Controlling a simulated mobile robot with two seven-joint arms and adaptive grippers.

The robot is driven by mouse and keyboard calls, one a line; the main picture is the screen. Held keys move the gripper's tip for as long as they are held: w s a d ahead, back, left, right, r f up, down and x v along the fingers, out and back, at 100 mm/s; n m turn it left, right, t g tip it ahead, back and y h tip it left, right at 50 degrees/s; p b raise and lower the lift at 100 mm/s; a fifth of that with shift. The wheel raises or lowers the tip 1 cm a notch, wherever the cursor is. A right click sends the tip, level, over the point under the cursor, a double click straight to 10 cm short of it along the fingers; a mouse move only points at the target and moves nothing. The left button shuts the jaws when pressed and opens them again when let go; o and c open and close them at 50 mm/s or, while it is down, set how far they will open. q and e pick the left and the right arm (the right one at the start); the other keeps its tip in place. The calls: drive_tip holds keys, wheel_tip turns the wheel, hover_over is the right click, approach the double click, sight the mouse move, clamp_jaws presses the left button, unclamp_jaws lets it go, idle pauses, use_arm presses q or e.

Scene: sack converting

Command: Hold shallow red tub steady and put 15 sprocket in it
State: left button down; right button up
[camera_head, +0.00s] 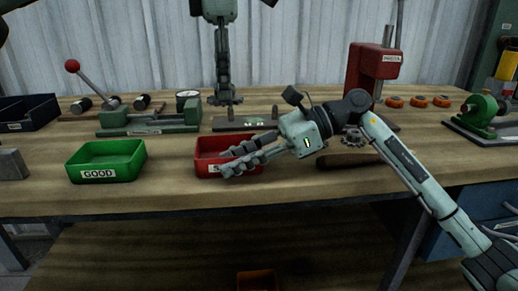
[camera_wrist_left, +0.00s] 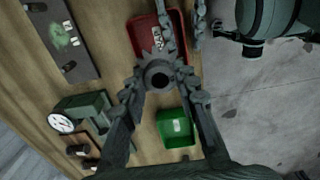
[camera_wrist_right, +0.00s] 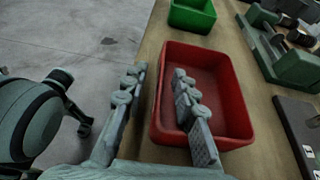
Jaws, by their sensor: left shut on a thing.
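The shallow red tub (camera_head: 205,150) sits near the table's front edge; its visible inside (camera_wrist_right: 218,85) looks empty in the right wrist view. My right gripper (camera_head: 228,163) is open at the tub, one finger inside and one outside, with the side wall between them and a gap visible. My left gripper (camera_head: 225,101) is higher, above the bench behind the tub. It is shut on a dark toothed sprocket (camera_wrist_left: 158,76), seen in the left wrist view. Another toothed sprocket (camera_head: 353,138) appears to lie on the table behind my right arm, partly hidden.
A green tub (camera_head: 107,161) labelled GOOD stands left of the red tub. A green vise-like fixture (camera_head: 150,121) and a flat dark plate (camera_head: 245,123) lie behind. A red press (camera_head: 372,70) stands at back right, with orange rings (camera_head: 418,102) beside it.

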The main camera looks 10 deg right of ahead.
drive_tip(key=shift+a+f, duration=0.25)
drive_tip(key=shift+a, duration=0.4)
drive_tip(key=shift+c, duration=0.5)
clamp_jaws()
